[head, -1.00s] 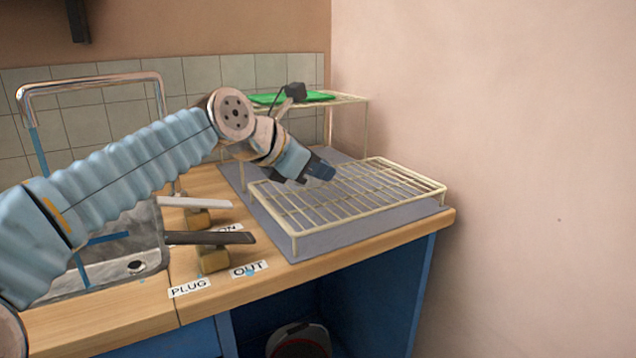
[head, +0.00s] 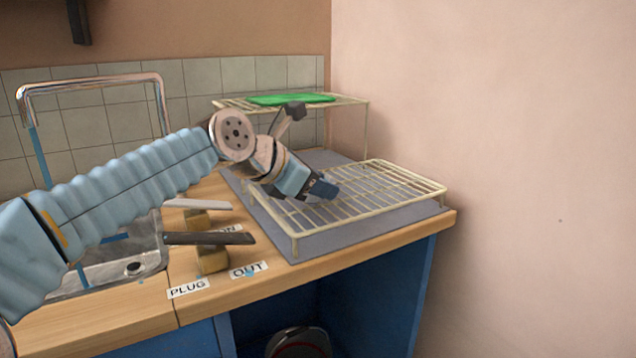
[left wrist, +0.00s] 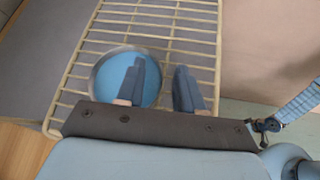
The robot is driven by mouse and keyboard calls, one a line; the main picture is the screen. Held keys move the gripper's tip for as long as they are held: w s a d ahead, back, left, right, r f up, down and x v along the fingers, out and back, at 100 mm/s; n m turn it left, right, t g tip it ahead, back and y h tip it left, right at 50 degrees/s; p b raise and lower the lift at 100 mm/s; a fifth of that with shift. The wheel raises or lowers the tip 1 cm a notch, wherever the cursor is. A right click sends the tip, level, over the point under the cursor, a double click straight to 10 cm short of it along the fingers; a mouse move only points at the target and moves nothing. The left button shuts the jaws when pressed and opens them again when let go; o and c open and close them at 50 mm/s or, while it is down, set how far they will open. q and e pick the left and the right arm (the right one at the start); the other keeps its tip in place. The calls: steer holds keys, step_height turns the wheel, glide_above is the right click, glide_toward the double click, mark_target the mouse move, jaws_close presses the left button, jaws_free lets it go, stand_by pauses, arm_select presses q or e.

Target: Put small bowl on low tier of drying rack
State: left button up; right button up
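The small bowl (left wrist: 107,72) shows in the left wrist view as a round blue inside with a grey rim. It is over the wires of the drying rack's low tier (head: 405,185), which also shows in the left wrist view (left wrist: 185,30). My left gripper (head: 322,188) points down at the low tier. In the wrist view its fingers (left wrist: 160,85) are apart, one over the bowl's inside and one beyond its right rim. I cannot tell whether they touch it.
The rack's high tier (head: 350,99) behind holds a flat green thing (head: 290,99). A grey mat (head: 330,240) lies under the rack. Left are two tap levers (head: 210,239), the sink and a tall faucet (head: 90,80). A wall stands close on the right.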

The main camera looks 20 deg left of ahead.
arm_select(q)
steer(key=shift+r, duration=0.1)
steer(key=shift+s+a+r, duration=0.1)
steer(key=shift+r, duration=0.05)
steer(key=v, duration=1.1)
steer(key=shift+s+r, duration=0.2)
steer(key=shift+s, duration=0.1)
